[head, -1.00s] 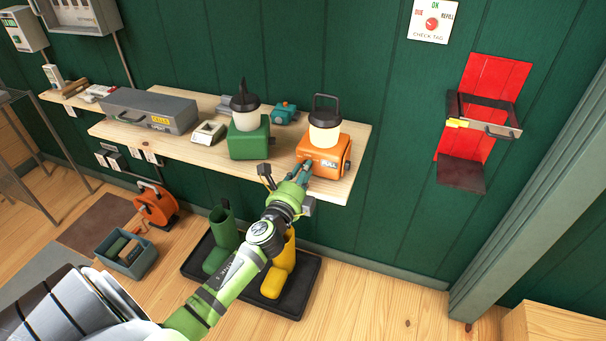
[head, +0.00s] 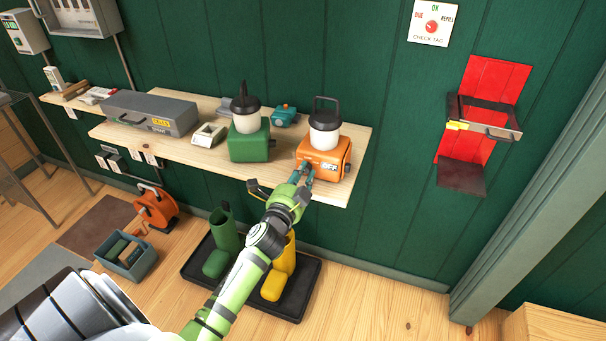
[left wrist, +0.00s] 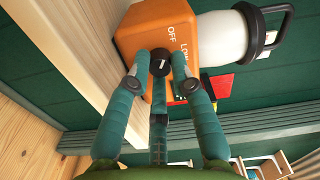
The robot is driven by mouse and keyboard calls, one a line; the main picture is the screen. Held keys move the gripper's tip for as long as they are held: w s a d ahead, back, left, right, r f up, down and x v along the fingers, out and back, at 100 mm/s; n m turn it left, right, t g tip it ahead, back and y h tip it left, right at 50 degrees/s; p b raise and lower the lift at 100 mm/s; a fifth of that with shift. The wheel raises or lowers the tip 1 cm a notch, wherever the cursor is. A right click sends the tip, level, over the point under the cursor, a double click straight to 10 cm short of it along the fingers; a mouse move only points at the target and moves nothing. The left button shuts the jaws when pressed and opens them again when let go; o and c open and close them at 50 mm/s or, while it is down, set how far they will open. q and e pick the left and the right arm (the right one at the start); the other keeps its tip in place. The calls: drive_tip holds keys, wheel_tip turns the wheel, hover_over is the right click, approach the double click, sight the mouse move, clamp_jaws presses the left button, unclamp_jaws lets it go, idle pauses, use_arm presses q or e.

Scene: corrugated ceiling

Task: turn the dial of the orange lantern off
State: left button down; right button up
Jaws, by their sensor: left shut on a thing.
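The orange lantern (head: 330,158) stands upright near the right end of the wooden shelf. In the left wrist view, the lantern's orange body (left wrist: 160,28) carries OFF and LOW marks beside a small black dial (left wrist: 160,64). My left gripper (left wrist: 160,72) is shut on this dial, with its fingers on both sides. The dial's white mark shows; its exact setting is hard to tell. My right gripper is out of view.
A green lantern (head: 249,146) stands left of the orange one on the shelf (head: 190,150), with a teal item (head: 285,116) behind. A grey case (head: 150,112) lies farther left. Green and yellow boots (head: 278,270) stand on a black tray below.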

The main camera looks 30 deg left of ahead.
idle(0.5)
use_arm(q)
drive_tip(key=c, duration=1.1)
unclamp_jaws()
drive_tip(key=v, duration=1.2)
drive_tip(key=shift+f, duration=0.1)
